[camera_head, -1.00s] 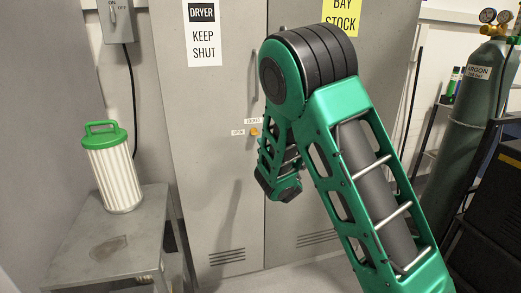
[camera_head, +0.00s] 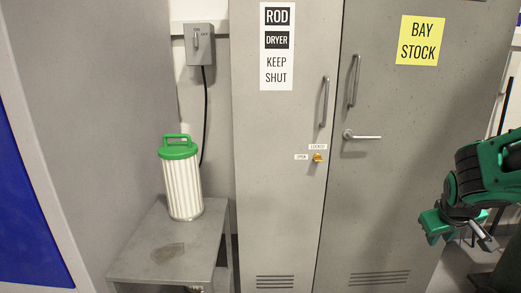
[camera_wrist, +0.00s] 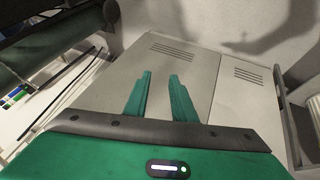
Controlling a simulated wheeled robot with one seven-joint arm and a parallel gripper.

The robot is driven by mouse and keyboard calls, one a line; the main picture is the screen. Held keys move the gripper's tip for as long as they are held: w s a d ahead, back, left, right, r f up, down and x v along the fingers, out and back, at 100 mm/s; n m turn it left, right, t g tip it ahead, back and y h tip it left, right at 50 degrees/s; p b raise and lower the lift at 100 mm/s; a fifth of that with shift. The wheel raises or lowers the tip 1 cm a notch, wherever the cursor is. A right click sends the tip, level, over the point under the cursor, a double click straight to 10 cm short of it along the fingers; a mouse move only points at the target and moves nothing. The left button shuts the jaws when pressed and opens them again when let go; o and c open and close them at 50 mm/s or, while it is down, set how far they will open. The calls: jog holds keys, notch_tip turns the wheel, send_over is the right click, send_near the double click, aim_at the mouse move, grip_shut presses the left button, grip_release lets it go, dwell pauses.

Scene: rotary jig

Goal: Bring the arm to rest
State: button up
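My gripper (camera_wrist: 160,76) shows in the wrist view with its two green fingers apart and nothing between them. The cabinet fronts are beyond the fingers. In the head view my arm (camera_head: 485,175) enters from the right edge, bent, with its green and black end hanging low in front of the right cabinet door. The finger gap is too small to make out there. Most of the arm is outside the head view.
A grey cabinet has a dryer door (camera_head: 280,190) and a bay stock door (camera_head: 400,200), both shut. A white canister with a green lid (camera_head: 182,185) stands on a grey metal stand (camera_head: 205,240) at left. A switch box (camera_head: 199,44) hangs above.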

jog(key=s+a+m+g+y, duration=0.2)
jog(key=s+a+m, duration=0.1)
jog(key=s, duration=0.9)
jog(key=s+a+r+m+g+y, duration=0.1)
jog(key=s+a+m+g+y, duration=0.1)
jog(key=s, duration=1)
jog(key=shift+s+a+m+g, duration=0.2)
jog(key=shift+a+m+g, duration=0.45)
jog(key=shift+a, duration=0.2)
jog(key=shift+r, duration=0.1)
jog(key=shift+w+f, duration=0.25)
jog(key=shift+w, duration=0.45)
jog(key=shift+o, duration=0.4)
jog(key=shift+o, duration=0.4)
